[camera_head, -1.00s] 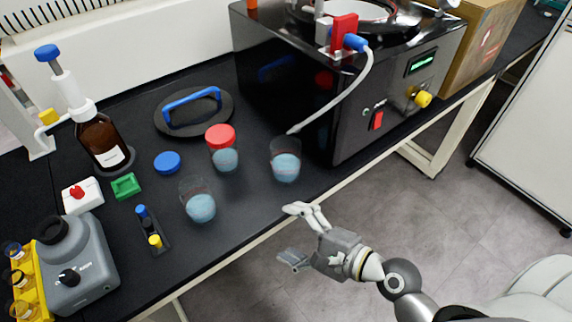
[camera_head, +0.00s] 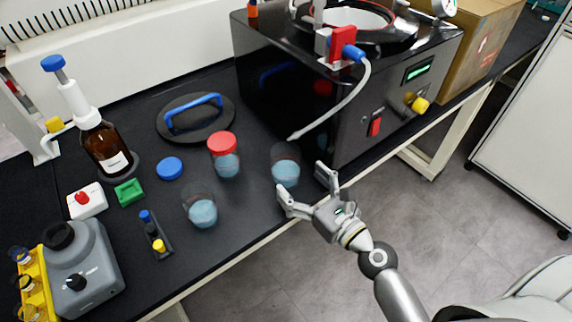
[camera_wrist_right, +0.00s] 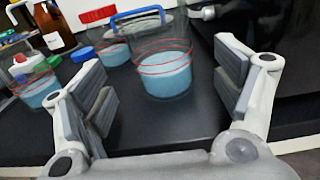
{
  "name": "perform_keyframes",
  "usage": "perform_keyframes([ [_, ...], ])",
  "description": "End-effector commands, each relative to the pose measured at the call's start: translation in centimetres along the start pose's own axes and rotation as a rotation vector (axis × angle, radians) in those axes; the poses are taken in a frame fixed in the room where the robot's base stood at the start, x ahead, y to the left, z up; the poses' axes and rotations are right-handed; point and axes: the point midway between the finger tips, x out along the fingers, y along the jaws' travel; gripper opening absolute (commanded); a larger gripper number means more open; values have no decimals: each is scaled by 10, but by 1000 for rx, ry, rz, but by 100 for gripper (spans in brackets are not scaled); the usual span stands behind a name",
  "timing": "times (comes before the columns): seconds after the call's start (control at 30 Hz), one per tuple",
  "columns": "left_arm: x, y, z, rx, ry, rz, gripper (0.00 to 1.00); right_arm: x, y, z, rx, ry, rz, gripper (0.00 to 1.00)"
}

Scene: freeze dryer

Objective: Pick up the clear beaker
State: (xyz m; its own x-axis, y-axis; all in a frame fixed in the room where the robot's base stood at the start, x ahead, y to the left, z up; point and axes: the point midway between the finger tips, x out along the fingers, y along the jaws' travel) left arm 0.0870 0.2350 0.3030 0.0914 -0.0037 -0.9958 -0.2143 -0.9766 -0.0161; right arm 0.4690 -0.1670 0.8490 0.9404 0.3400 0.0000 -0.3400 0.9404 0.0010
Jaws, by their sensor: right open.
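A clear beaker (camera_head: 286,170) with pale blue contents stands upright near the front edge of the black bench, left of the black machine. In the right wrist view this beaker (camera_wrist_right: 165,75), with red lines on its wall, stands ahead between the fingers. My right gripper (camera_head: 308,184) is open and empty just in front of it; its fingers (camera_wrist_right: 168,95) do not appear to close on the glass. Another clear beaker (camera_head: 202,210) with blue contents stands to the left. A red-lidded beaker (camera_head: 225,163) stands behind. My left gripper is not in view.
The black freeze dryer (camera_head: 345,110) stands close on the right, with a hose (camera_head: 350,105) hanging near the beaker. A blue cap (camera_head: 169,168), a brown bottle (camera_head: 106,148) and a blue-handled round lid (camera_head: 196,118) lie or stand farther left and back.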

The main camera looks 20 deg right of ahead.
Motion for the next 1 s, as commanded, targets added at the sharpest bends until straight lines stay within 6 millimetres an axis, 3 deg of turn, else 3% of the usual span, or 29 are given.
perform_keyframes([
  [0.33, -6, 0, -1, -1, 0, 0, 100, 44, -2, -5, 0, -1, 1, 85],
  [0.67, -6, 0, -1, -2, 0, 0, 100, 50, -2, -6, -1, 0, 1, 85],
  [1.0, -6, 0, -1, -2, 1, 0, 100, 50, -2, -6, -1, 0, 1, 42],
])
